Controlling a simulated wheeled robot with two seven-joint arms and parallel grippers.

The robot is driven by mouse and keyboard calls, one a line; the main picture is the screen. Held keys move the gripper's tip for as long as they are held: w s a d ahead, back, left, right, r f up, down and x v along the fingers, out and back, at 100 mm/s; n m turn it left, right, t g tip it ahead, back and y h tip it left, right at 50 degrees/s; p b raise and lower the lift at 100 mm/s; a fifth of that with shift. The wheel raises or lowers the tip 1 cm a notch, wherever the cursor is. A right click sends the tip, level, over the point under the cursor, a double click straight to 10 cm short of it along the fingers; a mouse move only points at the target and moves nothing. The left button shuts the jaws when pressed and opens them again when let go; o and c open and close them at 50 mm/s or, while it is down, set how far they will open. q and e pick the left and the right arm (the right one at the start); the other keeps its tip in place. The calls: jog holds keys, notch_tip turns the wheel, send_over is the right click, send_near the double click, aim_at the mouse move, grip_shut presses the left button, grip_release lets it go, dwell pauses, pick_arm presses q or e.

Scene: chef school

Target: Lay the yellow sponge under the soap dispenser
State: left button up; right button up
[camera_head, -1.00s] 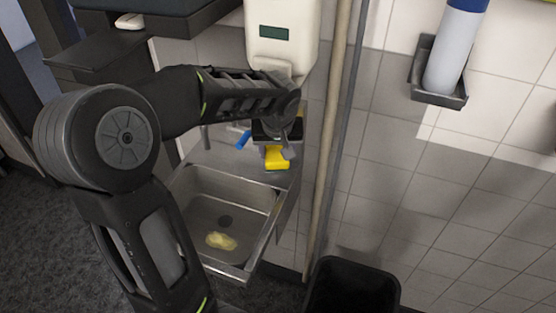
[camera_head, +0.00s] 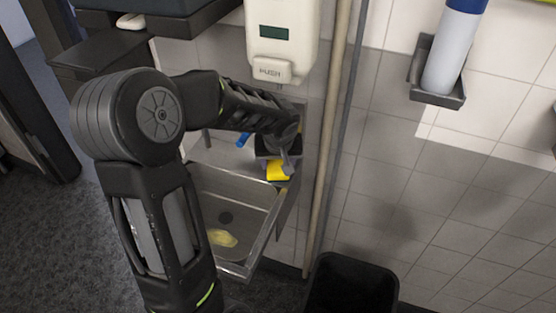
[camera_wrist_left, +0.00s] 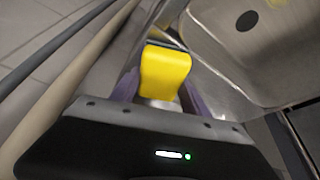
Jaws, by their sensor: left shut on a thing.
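The yellow sponge (camera_head: 279,171) is held in my left gripper (camera_head: 288,162), over the back right corner of the steel sink. In the left wrist view the yellow sponge (camera_wrist_left: 165,72) stands out between the fingers of my left gripper (camera_wrist_left: 158,98), which is shut on it. The white soap dispenser (camera_head: 282,38) is on the wall, with its push lever (camera_head: 271,70) facing out. The gripper and sponge are below the dispenser. Whether the sponge touches the sink ledge is hard to tell. My right gripper is not in view.
The steel sink (camera_head: 262,200) has a pale yellow item (camera_head: 222,238) in its basin. A blue object (camera_head: 243,139) is at the back of the ledge. A wooden pole (camera_head: 327,150) stands right of the sink. A black bin (camera_head: 352,288) is on the floor.

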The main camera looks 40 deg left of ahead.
pick_arm(q)
jog(key=shift+f, duration=0.2)
jog(key=o, duration=1.3)
jog(key=shift+r, duration=0.1)
jog(key=shift+r, duration=0.35)
jog(key=v, duration=1.1)
jog(key=shift+s+d+r+b, duration=0.2)
jog(key=shift+b, duration=0.1)
